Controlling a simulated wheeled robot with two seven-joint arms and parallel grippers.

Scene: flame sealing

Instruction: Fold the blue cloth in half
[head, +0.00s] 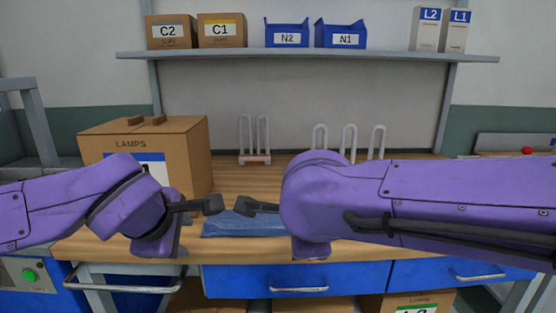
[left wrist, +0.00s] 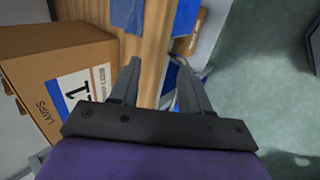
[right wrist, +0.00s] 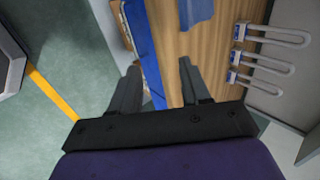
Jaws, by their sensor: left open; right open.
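The blue cloth (head: 243,224) lies flat on the wooden table near its front edge, partly hidden by my arms. It also shows at the top of the left wrist view (left wrist: 127,15) and of the right wrist view (right wrist: 197,12). My left gripper (head: 213,205) is over the cloth's left end in the head view; its jaws are open and empty in the left wrist view (left wrist: 158,72). My right gripper (head: 244,205) points left above the cloth, facing the left one with a small gap; its jaws are open and empty in the right wrist view (right wrist: 160,70).
A cardboard LAMPS box (head: 185,145) stands on the table at left. White U-shaped tubes (head: 349,140) stand at the back, with more on a small base (head: 254,140). A shelf (head: 300,56) above holds boxes and blue bins. Blue drawers (head: 296,278) are below the tabletop.

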